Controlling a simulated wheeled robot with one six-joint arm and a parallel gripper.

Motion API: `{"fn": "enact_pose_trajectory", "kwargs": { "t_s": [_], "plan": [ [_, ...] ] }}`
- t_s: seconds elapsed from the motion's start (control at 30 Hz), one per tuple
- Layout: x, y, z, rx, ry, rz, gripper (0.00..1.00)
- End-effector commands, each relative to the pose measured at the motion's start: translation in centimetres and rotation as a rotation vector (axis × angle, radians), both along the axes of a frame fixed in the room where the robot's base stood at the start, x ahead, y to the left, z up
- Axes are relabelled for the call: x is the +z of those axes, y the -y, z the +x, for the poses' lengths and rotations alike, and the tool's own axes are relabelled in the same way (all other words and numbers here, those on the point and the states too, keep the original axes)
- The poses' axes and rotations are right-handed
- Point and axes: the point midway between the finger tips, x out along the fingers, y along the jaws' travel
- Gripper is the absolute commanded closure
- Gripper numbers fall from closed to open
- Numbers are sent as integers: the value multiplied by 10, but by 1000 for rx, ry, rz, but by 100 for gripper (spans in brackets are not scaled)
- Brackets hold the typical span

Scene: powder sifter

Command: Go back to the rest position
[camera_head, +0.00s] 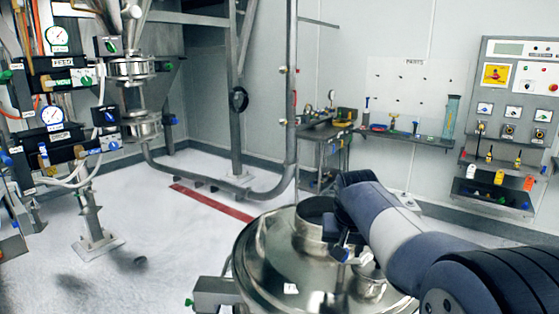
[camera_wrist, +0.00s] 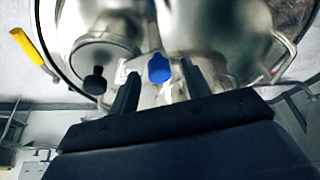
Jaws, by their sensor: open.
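My gripper (camera_wrist: 160,84) shows in the wrist view with its two dark fingers apart and nothing gripped between them. A blue knob (camera_wrist: 158,68) appears between the fingertips, beyond them; I cannot tell how far. Behind it is the shiny steel sifter body (camera_wrist: 215,25). In the head view my arm reaches in from the lower right, and my gripper (camera_head: 343,250) is low over the round steel sifter (camera_head: 268,262), partly hidden by the arm. A small blue part shows beside it there.
A yellow handle (camera_wrist: 28,46) and a black knob (camera_wrist: 95,80) are at the left in the wrist view. A control panel (camera_head: 518,75) and a wall shelf (camera_head: 410,138) stand at the back. Gauges and valves (camera_head: 60,85) fill the left. The pale floor (camera_head: 170,235) is open.

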Motion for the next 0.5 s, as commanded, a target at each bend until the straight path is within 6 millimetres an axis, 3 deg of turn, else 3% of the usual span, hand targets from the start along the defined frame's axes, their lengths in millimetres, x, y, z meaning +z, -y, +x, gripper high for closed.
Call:
{"fn": "enact_pose_trajectory", "kwargs": {
  "t_s": [0.17, 0.5],
  "plan": [
    [2, -1, 0, -79, 3, -1, 54],
    [21, -3, -8, -76, 1, 0, 54]
  ]
}}
